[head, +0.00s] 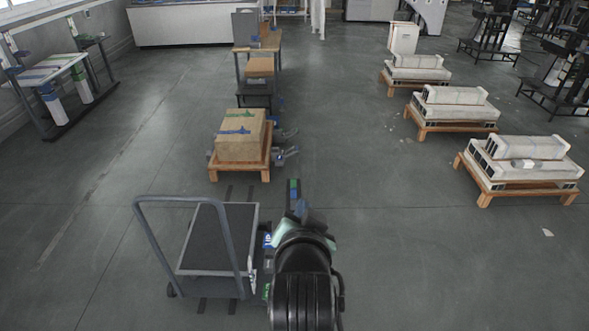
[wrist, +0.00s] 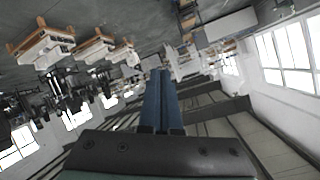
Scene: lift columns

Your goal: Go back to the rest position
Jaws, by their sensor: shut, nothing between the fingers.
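My gripper (wrist: 160,72) shows in the wrist view as two blue fingers pressed together, with nothing between them. The wrist view looks out over the hall, which appears upside down, with the floor at the top. In the head view my black arm rises at the bottom centre and hides most of the gripper. The arm stands just right of a platform cart (head: 218,225) with a grey push handle. The gripper appears clear of other things, though its height is hard to tell.
A cardboard box (head: 240,146) sits on a wooden pallet (head: 228,176) ahead. Several pallets with white column parts (head: 525,148) stand at the right. A work table (head: 55,68) stands at the far left. The floor between the cart and the right pallets is open.

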